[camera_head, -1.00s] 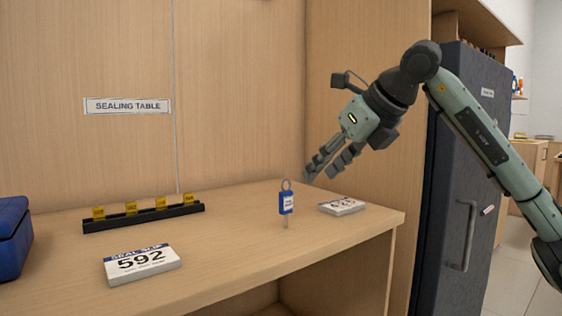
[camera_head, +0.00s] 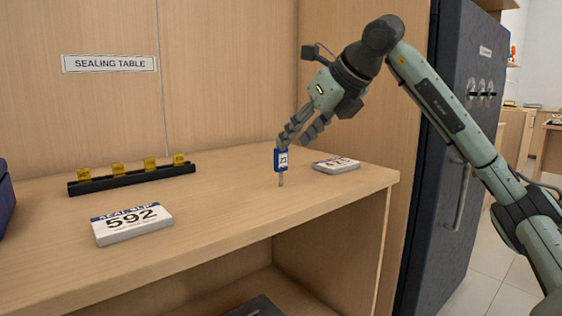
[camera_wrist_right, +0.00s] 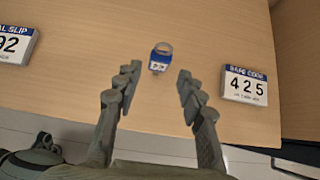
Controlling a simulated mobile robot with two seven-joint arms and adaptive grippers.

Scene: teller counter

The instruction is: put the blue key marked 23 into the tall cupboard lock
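The blue key (camera_head: 281,159) stands upright on the table near its front edge, its tag reading 23. In the right wrist view the key (camera_wrist_right: 159,62) shows from above, just beyond and between the fingertips. My right gripper (camera_head: 297,137) is open, pointing down at the key's top; its fingers (camera_wrist_right: 158,80) are spread with nothing held. The fingers hide the key's top in the head view. The tall dark cupboard (camera_head: 440,150) stands at the right with several round fittings (camera_head: 481,88) on its door; which is the lock I cannot tell. My left gripper is not in view.
The 425 card block (camera_head: 337,166) lies close to the right of the key, also in the wrist view (camera_wrist_right: 246,86). The cupboard handle (camera_head: 461,196) sticks out.

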